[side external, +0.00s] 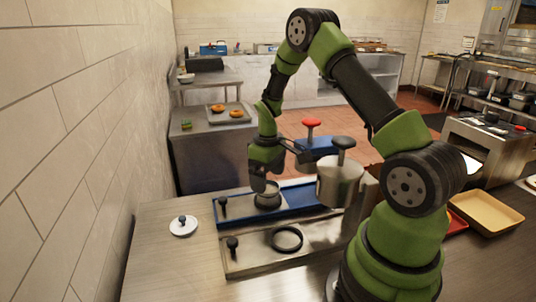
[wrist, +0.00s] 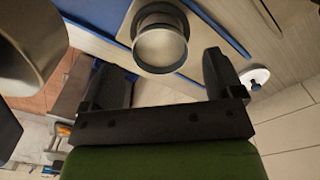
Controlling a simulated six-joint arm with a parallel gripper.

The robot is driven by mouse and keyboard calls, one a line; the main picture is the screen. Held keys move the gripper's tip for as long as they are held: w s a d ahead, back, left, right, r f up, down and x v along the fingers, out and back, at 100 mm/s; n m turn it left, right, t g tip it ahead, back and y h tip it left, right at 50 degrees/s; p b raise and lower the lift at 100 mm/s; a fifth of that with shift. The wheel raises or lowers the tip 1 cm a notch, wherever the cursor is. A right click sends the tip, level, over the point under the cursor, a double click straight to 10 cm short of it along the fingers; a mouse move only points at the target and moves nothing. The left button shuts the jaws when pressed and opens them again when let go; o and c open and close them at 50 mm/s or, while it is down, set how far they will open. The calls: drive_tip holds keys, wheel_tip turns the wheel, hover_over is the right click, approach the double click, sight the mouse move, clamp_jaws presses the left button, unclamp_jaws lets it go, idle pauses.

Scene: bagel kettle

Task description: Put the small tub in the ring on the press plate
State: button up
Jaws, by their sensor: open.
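The small tub (side external: 267,200) is a round grey metal cup on the blue plate (side external: 304,194). In the wrist view the small tub (wrist: 160,47) shows its open round mouth, just beyond the fingers. The black ring (side external: 286,239) lies on the bare steel press plate (side external: 318,236), in front of the blue plate and apart from the tub. My gripper (side external: 260,184) is over the tub, pointing down. In the wrist view my gripper (wrist: 162,72) has its fingers wide apart with nothing between them. The side view does not show clearly whether a finger touches the tub.
A large steel pot (side external: 340,184) with a black knob stands right of the tub. Black-knobbed posts (side external: 223,205) stand at the left ends of both plates. A white lid (side external: 183,226) lies on the counter at left. A tan tray (side external: 486,212) is at right.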

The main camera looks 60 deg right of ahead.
wheel_tip(320, 180, up, 9)
drive_tip(key=s+a+r+m+t, duration=0.2)
drive_tip(key=s+a+r+t, duration=0.15)
drive_tip(key=a+r, duration=0.7)
drive_tip(key=s+a+r+m+t+y, duration=0.2)
drive_tip(key=s+a, duration=0.6)
drive_tip(key=s, duration=0.4)
wheel_tip(320, 180, up, 2)
drive_tip(key=shift+a+r+t, duration=0.2)
drive_tip(key=shift+a+t, duration=0.1)
drive_tip(key=shift+t, duration=0.55)
